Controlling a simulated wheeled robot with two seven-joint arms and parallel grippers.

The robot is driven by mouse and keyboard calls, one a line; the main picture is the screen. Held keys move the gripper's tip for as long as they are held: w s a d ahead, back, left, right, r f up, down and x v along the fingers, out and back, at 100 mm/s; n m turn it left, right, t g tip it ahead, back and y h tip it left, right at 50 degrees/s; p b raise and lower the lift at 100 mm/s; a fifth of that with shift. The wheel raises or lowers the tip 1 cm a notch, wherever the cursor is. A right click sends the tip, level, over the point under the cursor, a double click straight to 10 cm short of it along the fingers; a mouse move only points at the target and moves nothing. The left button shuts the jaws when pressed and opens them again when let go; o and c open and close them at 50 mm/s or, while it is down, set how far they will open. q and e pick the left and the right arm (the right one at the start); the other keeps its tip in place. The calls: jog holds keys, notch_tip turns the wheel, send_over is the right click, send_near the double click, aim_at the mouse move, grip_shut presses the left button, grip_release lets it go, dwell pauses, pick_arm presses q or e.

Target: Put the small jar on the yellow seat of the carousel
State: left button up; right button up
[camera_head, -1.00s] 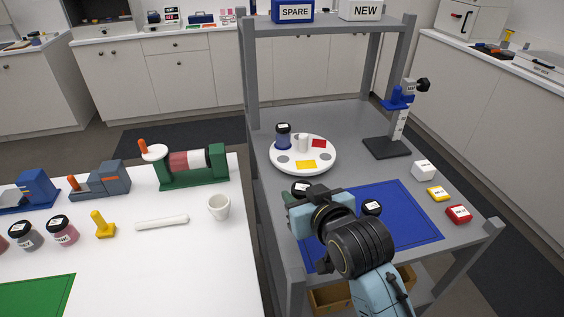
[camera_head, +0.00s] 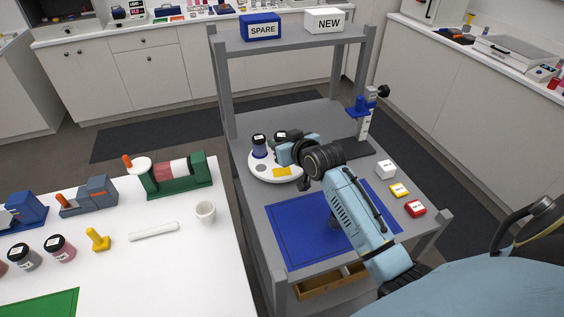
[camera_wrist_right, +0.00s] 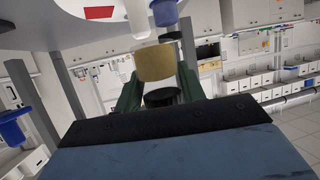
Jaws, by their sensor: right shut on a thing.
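My right gripper (camera_head: 287,139) is shut on a small jar, whose dark lid (camera_head: 296,134) shows in the head view. In the right wrist view the jar's ochre body (camera_wrist_right: 153,62) sits between the green fingers (camera_wrist_right: 160,88). The picture there is upside down, with the lid below. The jar is held above the far right part of the white carousel (camera_head: 259,177). The yellow seat (camera_head: 281,172) lies bare at the carousel's front. The red seat (camera_wrist_right: 98,12) shows in the wrist view. My left gripper is not in view.
A taller blue jar (camera_head: 259,148) stands on the carousel's left; the white centre post (camera_wrist_right: 138,18) is close to the held jar in the wrist view. A stand (camera_head: 365,118) is behind right. White (camera_head: 386,169), yellow (camera_head: 399,190) and red (camera_head: 415,208) blocks line the right.

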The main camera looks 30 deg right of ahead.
notch_tip(320, 180, down, 7)
jog(key=shift+a+r, duration=0.1)
dwell(0.3)
jog(key=shift+f, duration=0.3)
jog(key=o, duration=1)
jog(key=shift+c, duration=0.2)
jog(key=shift+r, duration=0.1)
